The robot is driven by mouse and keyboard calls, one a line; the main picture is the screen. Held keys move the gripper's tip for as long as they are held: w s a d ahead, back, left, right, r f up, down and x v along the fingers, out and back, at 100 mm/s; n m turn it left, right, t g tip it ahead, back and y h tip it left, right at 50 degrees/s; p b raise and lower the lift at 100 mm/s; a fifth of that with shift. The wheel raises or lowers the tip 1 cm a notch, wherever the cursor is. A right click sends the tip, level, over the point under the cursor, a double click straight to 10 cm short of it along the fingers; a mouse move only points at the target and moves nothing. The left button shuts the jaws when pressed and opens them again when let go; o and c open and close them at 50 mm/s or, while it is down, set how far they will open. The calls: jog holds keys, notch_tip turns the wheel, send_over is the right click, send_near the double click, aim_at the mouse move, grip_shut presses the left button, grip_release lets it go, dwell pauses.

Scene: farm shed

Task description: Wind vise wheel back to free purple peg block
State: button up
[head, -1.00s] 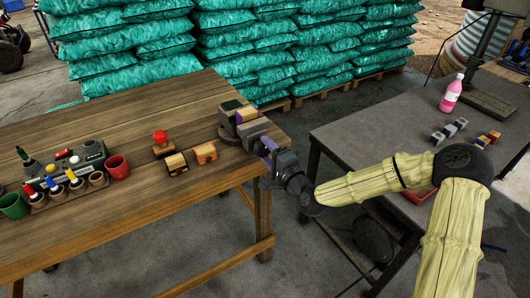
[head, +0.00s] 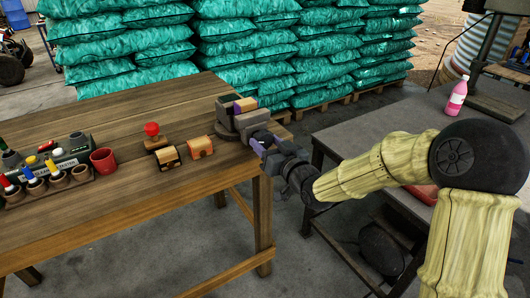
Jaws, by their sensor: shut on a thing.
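The grey vise (head: 226,122) is mounted at the right edge of the wooden workbench. Between its jaws sits a small block (head: 246,104) with purple and tan showing; it is too small to make out pegs. The vise wheel (head: 262,136) is a dark round shape on the near right side of the vise, partly hidden by my gripper. My gripper (head: 262,146) reaches in from the right, just beyond the bench edge, and is shut on the wheel. Its fingertips are small and partly covered, so their exact hold on the rim cannot be made out.
On the wooden bench (head: 130,210) stand toy-like wooden blocks (head: 200,147), a red-knobbed piece (head: 152,131), a red cup (head: 103,161) and a rack of coloured tools (head: 50,181). A grey table (head: 350,135) with a pink bottle (head: 457,97) is at right. Green sacks (head: 240,45) stand behind.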

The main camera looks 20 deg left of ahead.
jog(key=o, duration=0.7)
jog(key=shift+f+n, duration=0.15)
jog(key=shift+n, duration=0.35)
jog(key=o, duration=0.4)
jog(key=shift+w+a, duration=0.15)
jog(key=v, duration=0.9)
